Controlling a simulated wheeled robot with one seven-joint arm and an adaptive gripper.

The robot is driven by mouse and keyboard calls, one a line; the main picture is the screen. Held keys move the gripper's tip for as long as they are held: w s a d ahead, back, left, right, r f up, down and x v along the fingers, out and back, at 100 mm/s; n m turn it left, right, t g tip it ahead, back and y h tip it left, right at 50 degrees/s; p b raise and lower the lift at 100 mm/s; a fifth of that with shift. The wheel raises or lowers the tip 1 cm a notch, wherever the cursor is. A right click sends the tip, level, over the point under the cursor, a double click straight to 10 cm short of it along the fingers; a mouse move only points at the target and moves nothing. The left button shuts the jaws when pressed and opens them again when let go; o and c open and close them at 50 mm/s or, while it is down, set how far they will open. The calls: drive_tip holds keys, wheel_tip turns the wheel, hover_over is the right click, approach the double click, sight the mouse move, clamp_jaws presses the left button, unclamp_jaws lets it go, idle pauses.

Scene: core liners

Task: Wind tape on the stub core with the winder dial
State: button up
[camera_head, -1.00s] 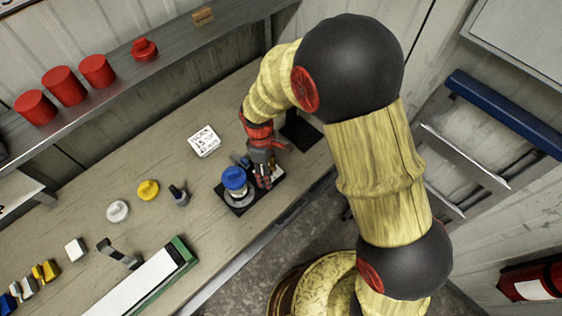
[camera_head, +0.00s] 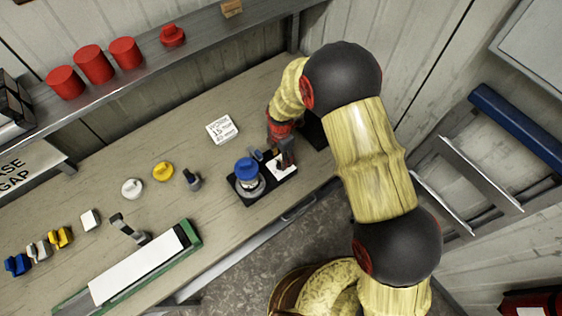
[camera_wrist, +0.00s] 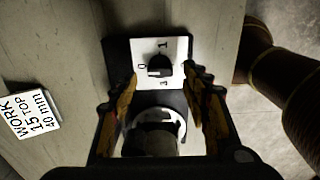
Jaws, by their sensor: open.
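The winder's black base (camera_head: 262,192) stands near the bench's front edge. A blue-topped piece (camera_head: 246,168) stands upright on its round silver plate; I cannot tell whether this is the stub core. Beside it is the white dial plate (camera_head: 284,168), which shows in the wrist view (camera_wrist: 179,50) with marks 0, 1 and 3 around a black dial knob (camera_wrist: 159,66). The knob's exact setting is unclear. My gripper (camera_head: 284,158) is over the dial plate. In the wrist view my gripper (camera_wrist: 161,76) is open, with one finger on each side of the knob and no clear contact.
A work card (camera_head: 221,129) reading 15 and 40 mm lies behind the winder. A grey upright piece (camera_head: 191,180), a yellow piece (camera_head: 163,171) and a white piece (camera_head: 132,188) stand left. A green-edged tray (camera_head: 190,232) lies at front left. Red cylinders (camera_head: 94,63) line the shelf.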

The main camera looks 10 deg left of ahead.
drive_tip(key=shift+f, duration=2.15)
drive_tip(key=c, duration=1.1)
drive_tip(key=shift+c, duration=0.3)
